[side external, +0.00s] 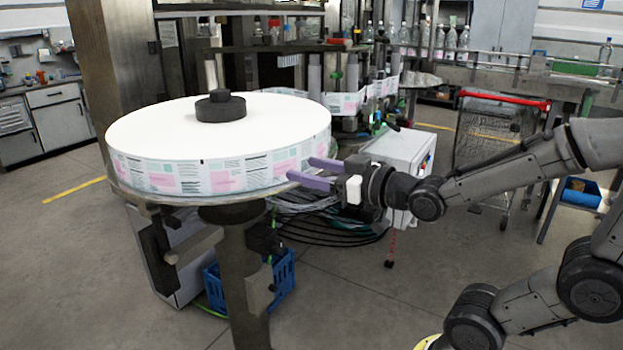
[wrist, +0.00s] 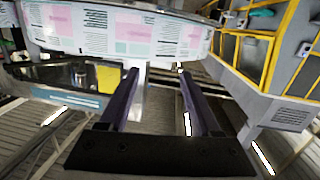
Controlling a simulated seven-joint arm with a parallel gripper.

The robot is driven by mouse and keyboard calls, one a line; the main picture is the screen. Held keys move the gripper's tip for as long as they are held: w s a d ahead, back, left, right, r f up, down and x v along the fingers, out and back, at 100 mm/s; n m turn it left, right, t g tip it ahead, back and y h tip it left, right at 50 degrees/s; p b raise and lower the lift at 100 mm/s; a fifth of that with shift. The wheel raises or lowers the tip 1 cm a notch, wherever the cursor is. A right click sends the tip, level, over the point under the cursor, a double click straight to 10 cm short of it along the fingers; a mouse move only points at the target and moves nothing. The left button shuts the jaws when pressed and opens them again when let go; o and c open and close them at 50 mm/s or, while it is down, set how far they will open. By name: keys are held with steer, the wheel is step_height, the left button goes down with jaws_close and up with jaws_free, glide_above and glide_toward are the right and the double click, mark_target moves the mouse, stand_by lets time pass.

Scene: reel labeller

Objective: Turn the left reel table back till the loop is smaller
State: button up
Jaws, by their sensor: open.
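The left reel table (side external: 180,193) is a round plate on a thick post, left of centre in the side external view. On it lies a large white reel of printed labels (side external: 220,135) with a black hub (side external: 220,107) on top. The reel's printed side also shows at the top of the wrist view (wrist: 120,30). My gripper (side external: 308,174) is open, with two purple fingers pointing at the right edge of the reel and table. The fingers also show in the wrist view (wrist: 160,75) with nothing between them. I cannot tell whether a fingertip touches the rim. The loop cannot be made out clearly.
Behind the reel stands the labelling machine with a label web (side external: 345,103) and bottles (side external: 450,40). A white box (side external: 400,160) with cables is close behind my gripper. A blue crate (side external: 270,285) is under the table. A red-handled cart (side external: 490,135) stands at the right.

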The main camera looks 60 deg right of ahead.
steer(key=s+d+f+m+h, duration=0.3)
steer(key=d+f+m+h, duration=0.15)
steer(key=d+f, duration=0.65)
steer(key=shift+n+h, duration=0.25)
steer(key=shift+n, duration=0.1)
steer(key=x, duration=1.3)
steer(key=shift+w+f, duration=0.15)
steer(key=shift+w, duration=0.15)
jaws_close()
